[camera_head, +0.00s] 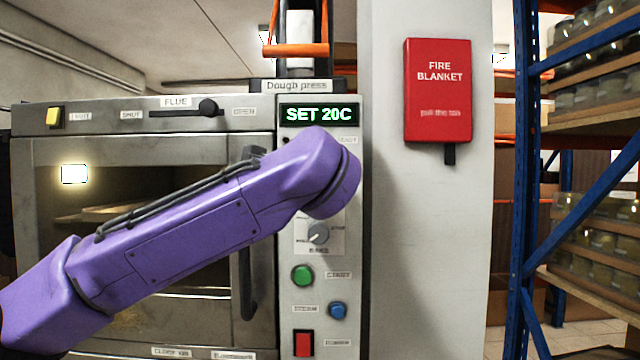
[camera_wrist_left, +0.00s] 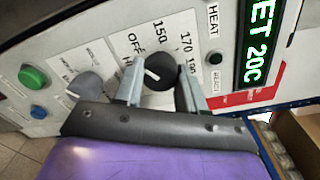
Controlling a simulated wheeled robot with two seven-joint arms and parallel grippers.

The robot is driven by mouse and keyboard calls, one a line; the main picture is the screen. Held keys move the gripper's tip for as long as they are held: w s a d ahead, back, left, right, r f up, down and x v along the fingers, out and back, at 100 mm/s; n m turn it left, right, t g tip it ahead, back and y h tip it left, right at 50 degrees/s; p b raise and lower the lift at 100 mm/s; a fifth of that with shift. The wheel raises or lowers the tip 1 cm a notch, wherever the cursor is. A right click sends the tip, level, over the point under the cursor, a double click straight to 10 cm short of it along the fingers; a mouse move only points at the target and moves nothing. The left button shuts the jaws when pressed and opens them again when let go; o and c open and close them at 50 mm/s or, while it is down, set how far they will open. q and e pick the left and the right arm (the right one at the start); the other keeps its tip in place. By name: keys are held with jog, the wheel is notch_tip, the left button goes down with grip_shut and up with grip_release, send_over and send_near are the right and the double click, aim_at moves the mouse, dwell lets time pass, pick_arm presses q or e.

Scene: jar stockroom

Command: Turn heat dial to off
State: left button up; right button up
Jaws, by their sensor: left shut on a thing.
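The heat dial (camera_wrist_left: 160,68) is a dark round knob with a white pointer line, on a white plate marked OFF, 150 and 170. It shows in the left wrist view. My left gripper (camera_wrist_left: 158,88) is shut on it, one finger on each side. The pointer's white mark is on the left part of the knob; I cannot tell exactly which mark it meets. The display (camera_head: 319,114) above reads SET 20C; it also shows in the left wrist view (camera_wrist_left: 260,45). In the head view my purple left arm hides the dial and the gripper. My right gripper is not in view.
A second dial (camera_head: 318,232), a green button (camera_head: 303,275), a blue button (camera_head: 338,310) and a red switch (camera_head: 303,343) sit lower on the panel. The oven door handle (camera_head: 247,285) is left of them. A red fire blanket box (camera_head: 438,90) hangs right; blue shelving (camera_head: 525,180) stands beyond.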

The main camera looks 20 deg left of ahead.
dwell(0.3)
pick_arm(q)
jog(key=o, duration=1.1)
jog(key=shift+c, duration=0.2)
jog(key=b+v, duration=0.2)
jog(key=v, duration=0.8)
jog(key=shift+s, duration=0.25)
